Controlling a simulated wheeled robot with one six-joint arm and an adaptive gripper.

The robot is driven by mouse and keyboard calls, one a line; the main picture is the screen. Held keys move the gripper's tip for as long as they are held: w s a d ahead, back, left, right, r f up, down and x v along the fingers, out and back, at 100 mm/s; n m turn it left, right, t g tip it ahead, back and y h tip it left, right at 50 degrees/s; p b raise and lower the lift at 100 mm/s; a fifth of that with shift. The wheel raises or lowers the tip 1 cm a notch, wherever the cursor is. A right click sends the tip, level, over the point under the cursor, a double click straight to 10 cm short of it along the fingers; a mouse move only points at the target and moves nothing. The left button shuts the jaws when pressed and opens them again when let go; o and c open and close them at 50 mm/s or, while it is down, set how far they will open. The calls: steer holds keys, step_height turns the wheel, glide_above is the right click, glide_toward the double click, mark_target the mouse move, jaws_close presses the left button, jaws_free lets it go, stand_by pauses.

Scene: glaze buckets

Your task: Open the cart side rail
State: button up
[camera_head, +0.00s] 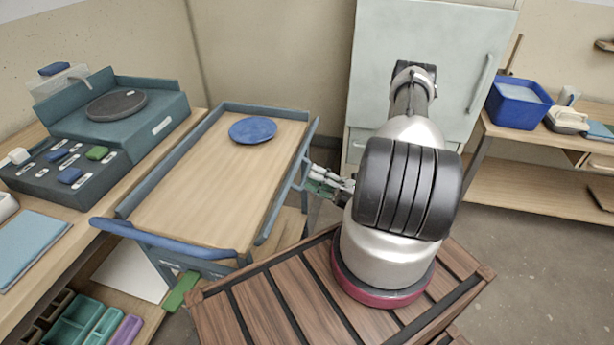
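The cart (205,185) has a pale wooden top and blue-grey rims, and stands left of my arm. Its right side rail (291,186) is a long blue-grey bar along the cart's right edge. My gripper (312,183) is at this rail, around the middle of its length, reaching in from the right. Its fingers are small in view and partly hidden, so I cannot tell whether they are closed on the rail or only beside it. A blue round plate (253,130) lies on the far part of the cart top. A blue push handle (170,240) runs along the near end.
A workbench on the left holds a teal wheel unit (128,115) and a dark box with coloured blocks (70,170). A green pedal-like piece (181,291) sticks out below the cart's near end. A pale cabinet (390,60) stands behind my arm. A shelf on the right holds a blue bucket (518,108).

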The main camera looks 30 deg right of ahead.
steer(key=v, duration=0.9)
